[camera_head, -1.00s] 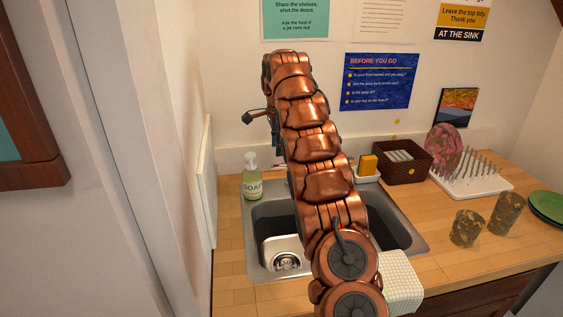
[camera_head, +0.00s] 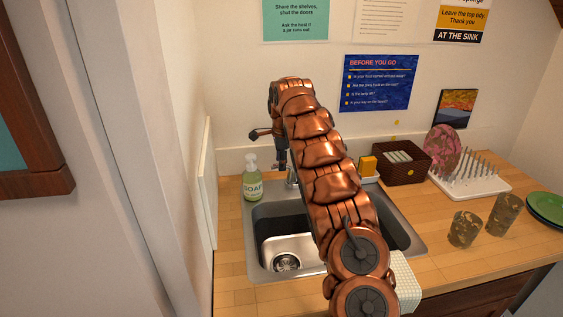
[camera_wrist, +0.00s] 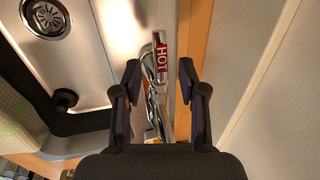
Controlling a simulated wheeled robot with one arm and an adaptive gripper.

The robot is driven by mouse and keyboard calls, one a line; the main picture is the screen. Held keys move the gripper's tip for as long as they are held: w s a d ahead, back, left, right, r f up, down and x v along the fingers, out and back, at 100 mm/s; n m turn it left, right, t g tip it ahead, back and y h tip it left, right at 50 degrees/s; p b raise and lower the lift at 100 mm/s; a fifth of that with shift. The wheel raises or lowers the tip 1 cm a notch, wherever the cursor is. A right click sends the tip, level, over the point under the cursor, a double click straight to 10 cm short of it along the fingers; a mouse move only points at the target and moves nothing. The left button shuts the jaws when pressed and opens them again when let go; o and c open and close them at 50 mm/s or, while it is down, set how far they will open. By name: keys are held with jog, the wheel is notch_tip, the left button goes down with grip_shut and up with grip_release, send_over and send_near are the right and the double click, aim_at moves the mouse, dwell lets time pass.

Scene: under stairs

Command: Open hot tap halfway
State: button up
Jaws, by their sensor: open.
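The hot tap handle (camera_wrist: 162,60), chrome with a red "HOT" label, shows in the wrist view at the back edge of the sink. My gripper (camera_wrist: 160,72) is open, with one dark finger on either side of the handle in the picture. I see no contact between the fingers and the tap, and cannot tell how far the tips are from it. In the head view my gripper (camera_head: 281,160) points down behind the sink, and part of the chrome faucet (camera_head: 291,178) shows beside my arm. My arm hides most of the tap there.
A soap bottle (camera_head: 252,180) stands left of the sink (camera_head: 262,262). A yellow sponge (camera_head: 368,166), a brown basket (camera_head: 403,162) and a white drying rack (camera_head: 470,182) are to the right. The wall is close behind. Two patterned cups (camera_head: 465,229) stand on the right counter.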

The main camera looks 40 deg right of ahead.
jog(key=shift+w+d+f, duration=0.1)
jog(key=shift+w+f, duration=0.05)
jog(key=shift+f, duration=0.6)
grip_shut()
